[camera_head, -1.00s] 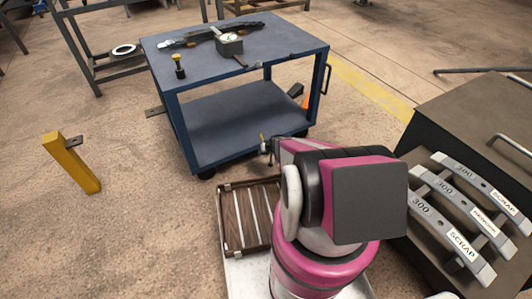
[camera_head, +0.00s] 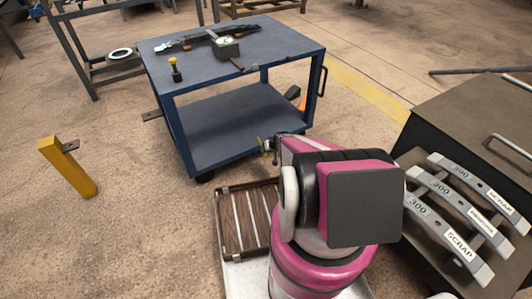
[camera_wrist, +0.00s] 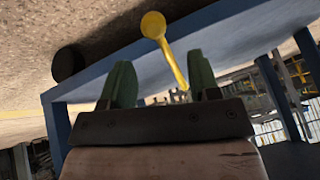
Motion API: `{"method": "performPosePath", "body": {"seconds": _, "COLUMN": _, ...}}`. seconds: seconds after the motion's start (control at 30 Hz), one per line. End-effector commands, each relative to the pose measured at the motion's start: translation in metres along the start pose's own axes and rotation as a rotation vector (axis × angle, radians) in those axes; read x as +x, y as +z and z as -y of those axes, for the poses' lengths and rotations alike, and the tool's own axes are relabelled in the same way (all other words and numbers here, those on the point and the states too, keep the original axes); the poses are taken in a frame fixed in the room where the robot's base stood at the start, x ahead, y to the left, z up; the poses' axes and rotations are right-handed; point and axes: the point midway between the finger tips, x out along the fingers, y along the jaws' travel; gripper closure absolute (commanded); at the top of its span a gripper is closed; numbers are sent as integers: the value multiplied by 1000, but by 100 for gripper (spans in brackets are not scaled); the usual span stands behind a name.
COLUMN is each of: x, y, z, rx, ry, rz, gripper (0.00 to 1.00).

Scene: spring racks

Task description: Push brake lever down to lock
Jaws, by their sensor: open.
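The brake lever (camera_wrist: 170,52) is yellow with a round end. In the wrist view it slants between and beyond my fingers, beside the blue cart frame (camera_wrist: 56,125). My gripper (camera_wrist: 160,78) is open, with two green fingers apart and nothing held. I cannot tell whether a finger touches the lever. In the head view my gripper (camera_head: 270,147) is at the cart's (camera_head: 320,90) near lower corner, mostly hidden by my arm. A small yellow piece (camera_head: 260,143) shows beside it, probably the lever.
A dark caster wheel (camera_wrist: 67,64) shows in the wrist view. A gauge box (camera_head: 226,46) and a yellow-topped piece (camera_head: 175,70) sit on the cart. A yellow post (camera_head: 68,168) stands left. A slatted wooden tray (camera_head: 227,225) and a dark cabinet with grey bars (camera_head: 450,225) are close by.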

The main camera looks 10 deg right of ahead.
Motion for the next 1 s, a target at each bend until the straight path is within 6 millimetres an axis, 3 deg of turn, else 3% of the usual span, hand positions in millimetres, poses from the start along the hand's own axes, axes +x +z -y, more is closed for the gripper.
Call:
{"method": "performPosePath", "body": {"seconds": 0.1, "x": -10, "y": 0, "z": 1, "rx": 0, "ry": 0, "rz": 0, "gripper": 44}}
{"method": "performPosePath", "body": {"seconds": 0.33, "x": -9, "y": 0, "z": 0, "rx": -1, "ry": -1, "rz": 1, "gripper": 44}}
{"method": "performPosePath", "body": {"seconds": 0.37, "x": -9, "y": 0, "z": 0, "rx": -1, "ry": -1, "rz": 1, "gripper": 50}}
{"method": "performPosePath", "body": {"seconds": 0.5, "x": -10, "y": -3, "z": 0, "rx": -45, "ry": -7, "rz": 9, "gripper": 96}}
{"method": "performPosePath", "body": {"seconds": 0.57, "x": -12, "y": -6, "z": 0, "rx": -104, "ry": -16, "rz": 20, "gripper": 100}}
{"method": "performPosePath", "body": {"seconds": 0.77, "x": -23, "y": -22, "z": -4, "rx": -481, "ry": -84, "rz": 88, "gripper": 100}}
{"method": "performPosePath", "body": {"seconds": 1.0, "x": -47, "y": -43, "z": -12, "rx": -1045, "ry": -228, "rz": 168, "gripper": 100}}
